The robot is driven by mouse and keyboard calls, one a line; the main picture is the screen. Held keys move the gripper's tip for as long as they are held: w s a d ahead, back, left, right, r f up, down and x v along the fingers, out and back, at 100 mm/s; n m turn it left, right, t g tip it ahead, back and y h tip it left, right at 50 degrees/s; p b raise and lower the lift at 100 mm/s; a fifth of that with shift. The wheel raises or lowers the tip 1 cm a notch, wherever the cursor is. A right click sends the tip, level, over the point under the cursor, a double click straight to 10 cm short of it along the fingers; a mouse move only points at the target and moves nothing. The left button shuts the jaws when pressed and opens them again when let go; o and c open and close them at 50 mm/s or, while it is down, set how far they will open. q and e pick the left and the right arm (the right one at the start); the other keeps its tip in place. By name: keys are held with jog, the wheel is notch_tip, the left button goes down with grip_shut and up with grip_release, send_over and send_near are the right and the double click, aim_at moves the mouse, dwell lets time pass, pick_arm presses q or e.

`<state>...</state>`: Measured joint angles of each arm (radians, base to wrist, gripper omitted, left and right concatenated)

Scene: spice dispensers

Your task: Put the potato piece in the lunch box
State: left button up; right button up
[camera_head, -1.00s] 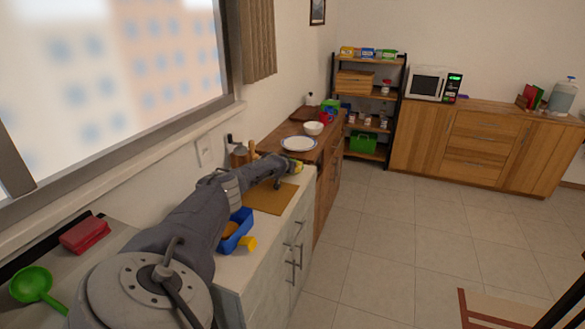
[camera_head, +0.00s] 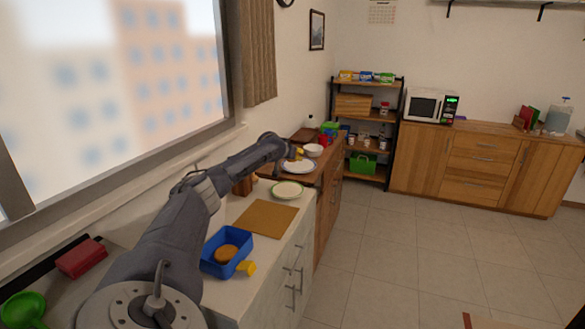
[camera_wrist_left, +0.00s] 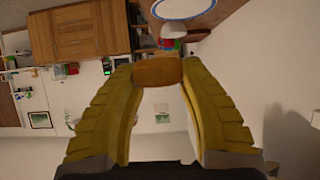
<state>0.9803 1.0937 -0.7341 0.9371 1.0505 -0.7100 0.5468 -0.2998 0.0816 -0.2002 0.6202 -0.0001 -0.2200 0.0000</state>
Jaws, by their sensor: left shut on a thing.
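My left gripper (camera_head: 295,155) reaches along the counter in the head view, its tips near the far plates. In the left wrist view, its yellow fingers (camera_wrist_left: 158,75) are shut on an orange-brown piece (camera_wrist_left: 158,71), apparently the potato piece. The piece is held at the fingertips; it is too small to make out clearly in the head view. The blue lunch box (camera_head: 208,264) sits open on the near counter, well nearer than the gripper. A round brown item (camera_head: 226,252) lies inside it, and a yellow item (camera_head: 245,268) is at its right corner. My right gripper is not in view.
A tan cutting board (camera_head: 266,217) lies beyond the lunch box. A green-rimmed plate (camera_head: 287,190) is behind it, then a blue-rimmed plate (camera_head: 299,167) and a white bowl (camera_head: 313,150). A red object (camera_head: 81,258) and green ladle (camera_head: 22,308) are at the near left.

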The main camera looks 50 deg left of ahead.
pick_arm(q)
jog(key=shift+r, duration=1.7)
